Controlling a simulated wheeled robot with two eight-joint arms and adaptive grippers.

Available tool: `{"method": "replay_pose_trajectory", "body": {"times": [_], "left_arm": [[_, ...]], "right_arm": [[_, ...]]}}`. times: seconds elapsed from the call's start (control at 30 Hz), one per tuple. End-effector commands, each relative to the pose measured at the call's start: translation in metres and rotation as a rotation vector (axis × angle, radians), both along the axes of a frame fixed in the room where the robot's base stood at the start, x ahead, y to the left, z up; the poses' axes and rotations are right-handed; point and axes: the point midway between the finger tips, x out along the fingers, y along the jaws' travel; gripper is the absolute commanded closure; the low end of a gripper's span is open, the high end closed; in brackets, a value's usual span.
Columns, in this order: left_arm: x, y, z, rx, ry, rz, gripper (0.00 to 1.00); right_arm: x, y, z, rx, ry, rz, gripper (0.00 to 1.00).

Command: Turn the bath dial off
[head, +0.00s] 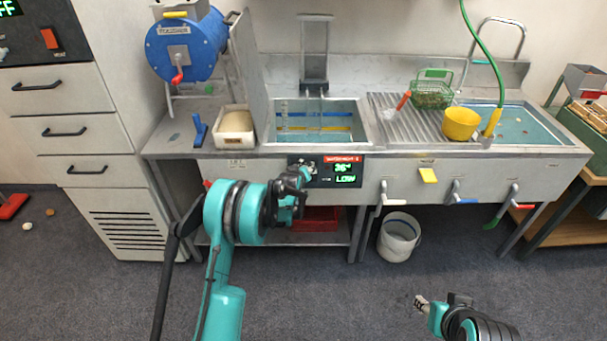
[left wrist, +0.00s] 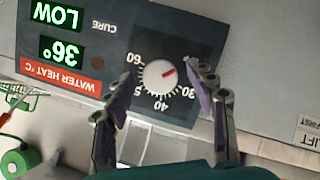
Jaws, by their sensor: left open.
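The bath dial (left wrist: 158,77) is a white round knob with a red pointer mark, on a dark control panel (head: 346,181). In the left wrist view the mark points to the upper right, toward the right finger; the panel appears upside down. Numbers 30, 40 and 60 show around the dial. The display reads 36° and LOW in green. My left gripper (left wrist: 158,84) is open, one finger on each side of the dial; I cannot tell whether they touch it. In the head view it (head: 304,174) covers the dial. My right gripper (head: 421,303) is low at the right, its jaws unclear.
The panel is on the front of a steel sink counter (head: 235,168). A water-filled basin (head: 320,122) lies above it. Levers (head: 388,194) hang to the right, with a white bucket (head: 398,238) below. A red tray (head: 316,218) sits on the lower shelf.

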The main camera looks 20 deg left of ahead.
Motion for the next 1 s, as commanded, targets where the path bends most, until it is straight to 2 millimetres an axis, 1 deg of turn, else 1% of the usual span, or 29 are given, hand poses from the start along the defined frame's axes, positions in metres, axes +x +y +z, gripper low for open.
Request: {"method": "replay_pose_trajectory", "body": {"times": [0.07,0.17,0.4,0.5,0.6,0.8,1.0], "left_arm": [[-0.005,0.000,0.004,0.000,0.000,0.000,0.44],[-0.018,-0.001,0.012,0.000,0.000,0.000,0.44],[-0.061,-0.004,0.041,0.000,0.000,0.000,0.44],[-0.077,-0.005,0.051,0.000,0.000,0.000,0.44],[-0.088,-0.006,0.059,0.000,0.001,0.000,0.44],[-0.098,-0.007,0.065,0.000,0.001,0.000,0.44],[-0.099,-0.007,0.065,0.000,0.001,0.000,0.44]], "right_arm": [[0.000,0.000,0.000,0.000,0.000,0.000,0.60],[0.000,0.000,0.000,0.000,0.000,0.000,0.60],[0.000,0.000,0.000,0.000,0.000,0.000,0.60],[0.000,0.000,0.000,0.000,0.000,0.000,0.60],[0.000,0.000,0.000,0.000,0.000,0.000,0.60],[0.000,0.000,0.000,0.000,0.000,0.000,0.60],[0.000,0.000,0.000,0.000,0.000,0.000,0.60]]}}
